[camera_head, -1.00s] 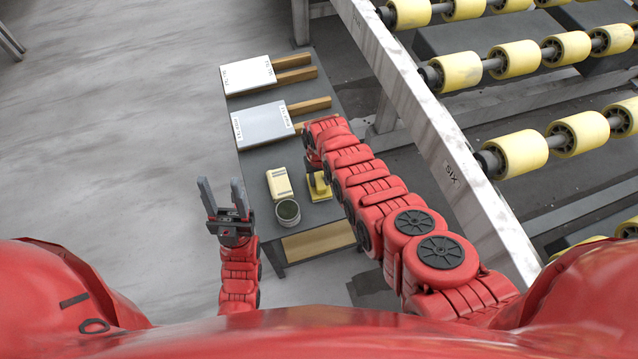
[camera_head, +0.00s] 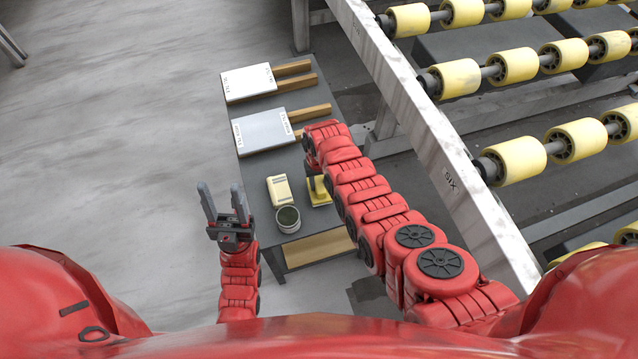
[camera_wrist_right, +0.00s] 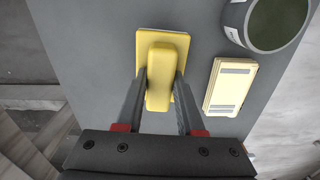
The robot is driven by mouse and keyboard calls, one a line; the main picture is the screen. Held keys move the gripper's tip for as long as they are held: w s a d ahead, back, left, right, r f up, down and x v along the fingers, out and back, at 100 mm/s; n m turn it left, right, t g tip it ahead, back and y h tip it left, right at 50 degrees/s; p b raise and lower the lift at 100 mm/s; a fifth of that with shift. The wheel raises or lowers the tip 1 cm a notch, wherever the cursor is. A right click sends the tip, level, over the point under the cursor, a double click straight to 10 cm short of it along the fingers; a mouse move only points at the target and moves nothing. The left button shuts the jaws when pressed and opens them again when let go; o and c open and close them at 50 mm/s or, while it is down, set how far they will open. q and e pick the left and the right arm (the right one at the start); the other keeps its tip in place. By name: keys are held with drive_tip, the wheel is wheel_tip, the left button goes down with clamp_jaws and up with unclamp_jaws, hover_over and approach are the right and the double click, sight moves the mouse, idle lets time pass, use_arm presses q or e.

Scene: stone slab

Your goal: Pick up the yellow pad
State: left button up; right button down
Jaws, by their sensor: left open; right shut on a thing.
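The yellow pad (camera_head: 319,193) is on the grey table, partly hidden by my right arm in the head view. In the right wrist view the yellow pad (camera_wrist_right: 178,42) is a flat square plate with a raised rounded handle. My right gripper (camera_wrist_right: 161,88) is shut on that handle, one finger on each side. I cannot tell whether the pad touches the table. My left gripper (camera_head: 223,205) is open and empty, left of the table.
A round container (camera_head: 288,219) and a pale yellow block (camera_head: 279,190) stand beside the pad. Two pale slabs, one nearer (camera_head: 262,131) and one farther (camera_head: 248,82), rest near wooden bars on the table (camera_head: 258,165). A roller conveyor (camera_head: 450,170) stands to the right.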

drive_tip(key=shift+w+r, duration=0.1)
drive_tip(key=shift+r, duration=0.5)
drive_tip(key=shift+s+r, duration=0.2)
drive_tip(key=shift+s, duration=0.15)
drive_tip(key=s+d, duration=0.1)
drive_tip(key=s, duration=0.2)
drive_tip(key=s+d+b, duration=0.1)
drive_tip(key=s, duration=0.2)
drive_tip(key=s+d, duration=0.1)
drive_tip(key=s, duration=0.1)
drive_tip(key=shift+s+r, duration=0.4)
drive_tip(key=s+d+p, duration=0.2)
drive_tip(key=s, duration=0.4)
drive_tip(key=shift+r, duration=0.4)
